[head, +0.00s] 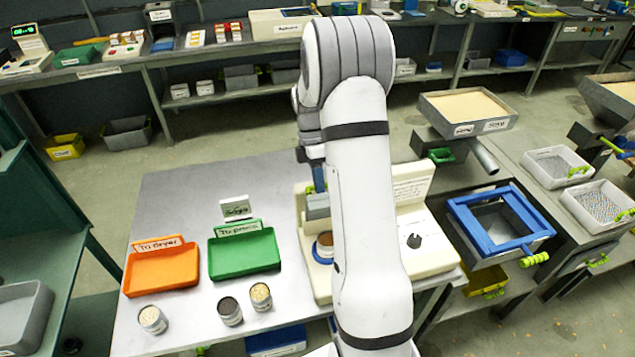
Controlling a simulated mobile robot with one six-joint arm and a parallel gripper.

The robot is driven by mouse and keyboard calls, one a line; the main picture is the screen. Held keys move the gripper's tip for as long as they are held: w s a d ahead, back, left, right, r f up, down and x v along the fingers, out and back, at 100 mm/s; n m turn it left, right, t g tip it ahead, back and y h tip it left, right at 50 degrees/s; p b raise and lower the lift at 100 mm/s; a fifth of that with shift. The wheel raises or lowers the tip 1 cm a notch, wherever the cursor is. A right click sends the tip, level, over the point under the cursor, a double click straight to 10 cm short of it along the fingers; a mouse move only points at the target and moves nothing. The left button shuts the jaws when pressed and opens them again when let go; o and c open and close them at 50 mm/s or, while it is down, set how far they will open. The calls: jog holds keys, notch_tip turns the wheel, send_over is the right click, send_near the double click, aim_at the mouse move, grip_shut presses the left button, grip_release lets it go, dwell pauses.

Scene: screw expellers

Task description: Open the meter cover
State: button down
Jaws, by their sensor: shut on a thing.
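The cream meter (432,262) stands on the grey table, with a dark knob and a label on its right part. My white arm hides much of its middle. My gripper (318,186) is at the meter's left side, partly hidden behind my arm. It is shut on a grey block, which I take to be the meter cover (317,208). A cup with brown contents (324,243) sits in a blue ring below and in front of the grey block. How far the cover is raised cannot be told.
Left of the meter are a green tray (245,251), an orange tray (162,270) and three small cups (230,311). A blue-framed box (503,222) stands to the right. The table's back left is clear apart from a small sign (235,208).

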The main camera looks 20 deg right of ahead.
jog(key=shift+s+a+f, duration=0.1)
jog(key=shift+a+f, duration=0.05)
jog(key=shift+f, duration=0.1)
jog(key=c, duration=1.9)
grip_release()
jog(key=shift+o, duration=2.2)
jog(key=shift+r, duration=0.3)
jog(key=p+v, duration=0.5)
jog(key=v, duration=0.2)
jog(key=shift+w+r+p, duration=0.2)
jog(key=shift+r+p, duration=0.15)
jog(key=shift+p, duration=0.05)
